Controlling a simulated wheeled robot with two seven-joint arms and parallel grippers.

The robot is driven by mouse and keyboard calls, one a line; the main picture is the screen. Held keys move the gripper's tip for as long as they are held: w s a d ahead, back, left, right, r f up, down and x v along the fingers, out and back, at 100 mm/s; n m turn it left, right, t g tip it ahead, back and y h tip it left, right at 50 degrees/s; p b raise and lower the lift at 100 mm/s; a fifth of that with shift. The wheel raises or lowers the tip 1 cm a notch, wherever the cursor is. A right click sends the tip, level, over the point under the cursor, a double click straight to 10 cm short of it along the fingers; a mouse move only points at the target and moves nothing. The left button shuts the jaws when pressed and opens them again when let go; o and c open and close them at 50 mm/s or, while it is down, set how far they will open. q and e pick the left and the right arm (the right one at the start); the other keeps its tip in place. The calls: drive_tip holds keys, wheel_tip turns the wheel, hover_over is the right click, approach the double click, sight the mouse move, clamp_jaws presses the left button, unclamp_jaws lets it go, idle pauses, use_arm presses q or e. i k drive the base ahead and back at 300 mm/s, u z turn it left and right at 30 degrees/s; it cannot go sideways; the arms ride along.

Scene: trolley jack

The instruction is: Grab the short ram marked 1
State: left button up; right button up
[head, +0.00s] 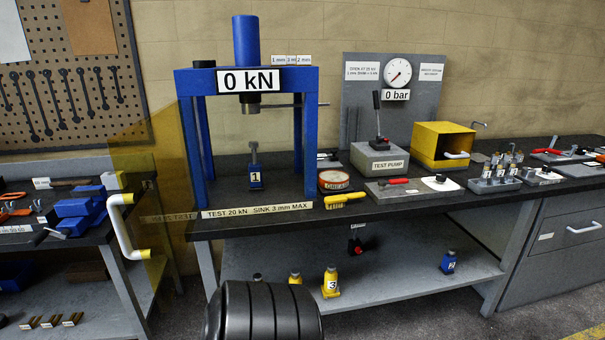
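A small blue ram marked 1 (255,177) stands upright on the bench inside the blue press frame (190,130), below the press's dark head. It has a grey rod on top, with a gap between the rod and the head. Neither of my grippers is in view. A yellow ram marked 3 (330,283) stands on the lower shelf, with another yellow ram (295,277) to its left. A blue ram, its mark seemingly 2 (448,262), stands on that shelf further right.
A see-through yellow panel (135,170) with a white handle (117,225) stands left of the press. A black ribbed round thing (265,310) blocks the bottom middle.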

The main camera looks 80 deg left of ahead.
sight(256, 183)
drive_tip(key=u, duration=0.3)
drive_tip(key=i, duration=1.2)
drive_tip(key=u, duration=1.6)
drive_tip(key=i, duration=1)
drive_tip(key=u, duration=0.95)
